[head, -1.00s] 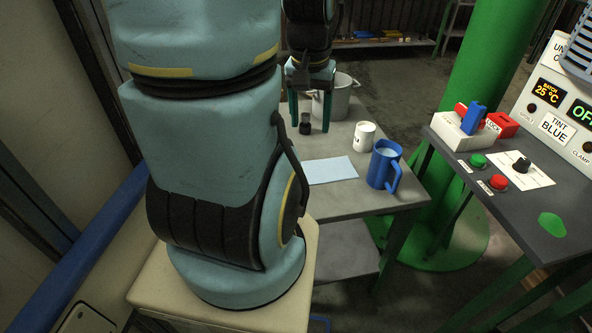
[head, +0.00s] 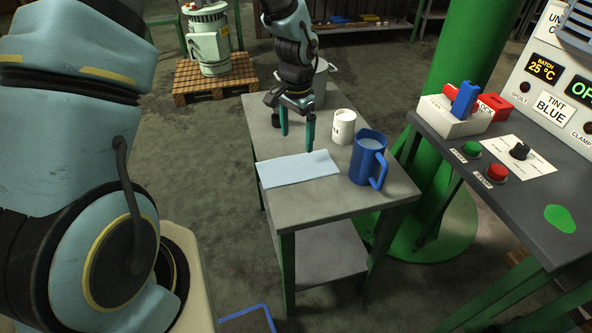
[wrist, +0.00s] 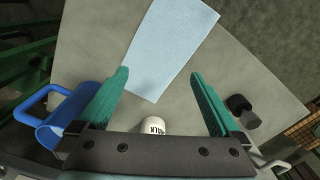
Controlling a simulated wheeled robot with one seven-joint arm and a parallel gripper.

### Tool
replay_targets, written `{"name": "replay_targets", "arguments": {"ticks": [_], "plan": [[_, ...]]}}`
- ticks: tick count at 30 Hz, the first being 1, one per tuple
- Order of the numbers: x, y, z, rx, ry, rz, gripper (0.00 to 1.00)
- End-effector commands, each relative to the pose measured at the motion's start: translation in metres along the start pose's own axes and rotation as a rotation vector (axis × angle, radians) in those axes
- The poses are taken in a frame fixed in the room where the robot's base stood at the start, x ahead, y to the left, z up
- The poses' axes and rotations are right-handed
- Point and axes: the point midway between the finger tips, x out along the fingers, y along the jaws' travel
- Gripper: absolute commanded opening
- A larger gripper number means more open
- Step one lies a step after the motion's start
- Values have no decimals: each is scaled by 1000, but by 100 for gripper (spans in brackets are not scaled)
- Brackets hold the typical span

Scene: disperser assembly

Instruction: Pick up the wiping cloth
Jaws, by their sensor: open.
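The wiping cloth (head: 298,169) is a flat pale-blue rectangle on the grey side table (head: 327,200), near its left edge. It also shows in the wrist view (wrist: 170,45), ahead of the fingers with its near corner between their tips. My gripper (head: 297,138) is open, with green fingers pointing down just behind the cloth. In the wrist view my gripper (wrist: 158,75) has nothing between its fingers, and the cloth lies below, apart from them as far as I can tell.
A blue mug (head: 366,160) stands right of the cloth, and a white labelled cup (head: 343,127) stands behind it. A metal pot (head: 318,84) is at the table's back. A small black item (wrist: 240,110) lies beside one finger. A control console (head: 520,170) stands at right.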

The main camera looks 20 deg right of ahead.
Motion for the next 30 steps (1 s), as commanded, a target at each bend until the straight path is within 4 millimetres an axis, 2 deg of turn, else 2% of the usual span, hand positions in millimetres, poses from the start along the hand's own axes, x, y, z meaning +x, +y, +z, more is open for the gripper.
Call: {"name": "replay_targets", "arguments": {"ticks": [1, 12, 18, 22, 30], "plan": [[9, 0, 0, -1, -1, 1, 100], [60, 0, 1, -2, -2, 1, 100], [83, 0, 1, -2, 0, 0, 100], [90, 0, 1, -2, -1, 0, 100], [90, -1, 1, -3, -1, 0, 100]]}}
